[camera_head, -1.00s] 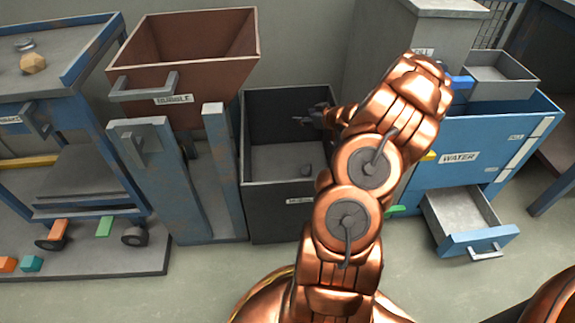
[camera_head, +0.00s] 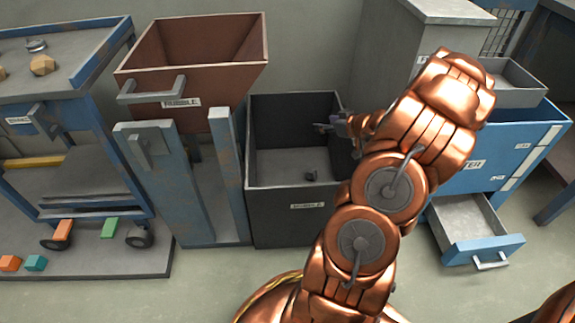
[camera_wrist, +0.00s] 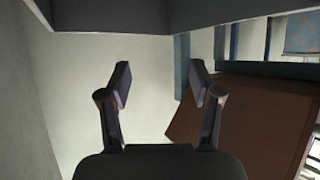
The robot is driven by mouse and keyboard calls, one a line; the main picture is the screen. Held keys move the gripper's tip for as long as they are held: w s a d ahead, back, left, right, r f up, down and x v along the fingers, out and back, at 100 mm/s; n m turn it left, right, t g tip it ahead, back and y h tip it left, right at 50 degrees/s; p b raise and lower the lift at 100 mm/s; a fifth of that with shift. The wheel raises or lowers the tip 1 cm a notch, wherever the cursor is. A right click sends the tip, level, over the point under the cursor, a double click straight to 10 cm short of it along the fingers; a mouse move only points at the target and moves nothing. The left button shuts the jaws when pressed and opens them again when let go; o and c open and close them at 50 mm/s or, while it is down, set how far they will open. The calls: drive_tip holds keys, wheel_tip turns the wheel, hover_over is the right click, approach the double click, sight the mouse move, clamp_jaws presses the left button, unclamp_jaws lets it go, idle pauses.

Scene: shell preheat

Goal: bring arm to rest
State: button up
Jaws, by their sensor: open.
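My copper arm rises from the bottom of the head view and bends to the upper right, then back left to my gripper (camera_head: 328,127). The gripper is over the right part of a dark open bin (camera_head: 254,180), near its upper right rim. In the wrist view my gripper (camera_wrist: 160,85) has its two fingers spread apart with nothing between them. My arm hides part of the blue cabinet.
Left of the dark bin, a brown hopper (camera_head: 190,80) sits on blue-grey posts. A blue cart (camera_head: 100,140) stands at far left with several colored blocks below. At right, a blue cabinet (camera_head: 520,165) has an open drawer (camera_head: 470,250). A grey box (camera_head: 410,40) stands behind my arm.

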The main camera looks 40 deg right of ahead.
drive_tip(key=w+a+r+g+h+p, duration=0.1)
drive_tip(key=w+a+r+p, duration=0.1)
drive_tip(key=r+p, duration=0.4)
drive_tip(key=w+a+r+g+h+p, duration=0.2)
drive_tip(key=r+p, duration=0.2)
drive_tip(key=r, duration=0.4)
drive_tip(key=s+a+r+g+p, duration=0.3)
drive_tip(key=a+r+p, duration=0.6)
drive_tip(key=r, duration=0.5)
drive_tip(key=s+a+r+g+y+p, duration=0.1)
drive_tip(key=s+a+r+g+p, duration=0.1)
drive_tip(key=s+a+r+p, duration=0.4)
drive_tip(key=s+a+r+g+y+p, duration=0.1)
drive_tip(key=s+a+r+g+p, duration=0.2)
drive_tip(key=s+a, duration=0.9)
drive_tip(key=s+a+r+g+y+p, duration=0.1)
drive_tip(key=s+a+r+g+p, duration=0.1)
drive_tip(key=s+a+r+p, duration=0.7)
drive_tip(key=a+r, duration=0.3)
drive_tip(key=shift+a+r+n+g+p, duration=0.3)
drive_tip(key=shift+g+p, duration=0.05)
drive_tip(key=shift+g, duration=0.05)
drive_tip(key=shift+s+a+y, duration=0.3)
